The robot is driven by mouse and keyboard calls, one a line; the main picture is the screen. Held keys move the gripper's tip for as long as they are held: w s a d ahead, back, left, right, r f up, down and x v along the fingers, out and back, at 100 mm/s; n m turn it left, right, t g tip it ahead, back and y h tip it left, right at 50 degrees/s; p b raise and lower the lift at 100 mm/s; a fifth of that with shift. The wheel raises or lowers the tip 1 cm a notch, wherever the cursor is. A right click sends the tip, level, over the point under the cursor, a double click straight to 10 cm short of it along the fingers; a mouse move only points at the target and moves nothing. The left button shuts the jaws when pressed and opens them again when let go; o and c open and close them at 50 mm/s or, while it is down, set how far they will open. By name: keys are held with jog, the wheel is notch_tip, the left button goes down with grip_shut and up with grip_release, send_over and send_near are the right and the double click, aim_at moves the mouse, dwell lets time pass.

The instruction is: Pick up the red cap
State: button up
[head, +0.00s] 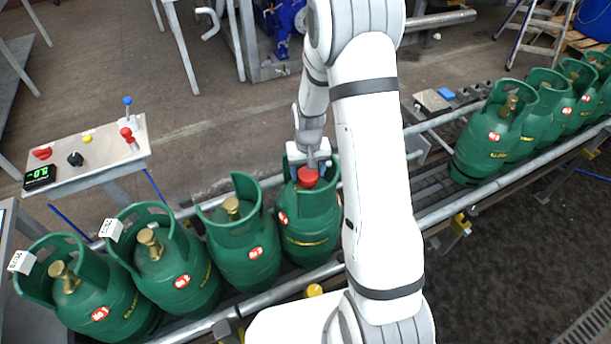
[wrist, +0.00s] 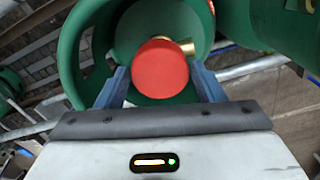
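The red cap (head: 307,178) sits at the valve of a green gas cylinder (head: 309,226), inside its collar, on the conveyor. My gripper (head: 311,160) is just above the cap, pointing down into the collar. In the wrist view the round red cap (wrist: 160,69) shows between the two blue-grey fingertips (wrist: 158,72), one on each side. The fingers are apart, and I see no clear grip on the cap. Brass valve metal (wrist: 187,47) shows behind the cap. Exact contact between fingertips and cap is hard to tell.
Several green cylinders with bare brass valves stand on the conveyor to the left (head: 243,245) and right (head: 493,138). The collar wall (wrist: 72,55) surrounds the cap closely. A control panel (head: 88,152) with knobs stands at the left. Metal rails (head: 447,211) edge the conveyor.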

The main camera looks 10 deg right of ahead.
jog(key=c, duration=0.6)
jog(key=shift+r, duration=0.1)
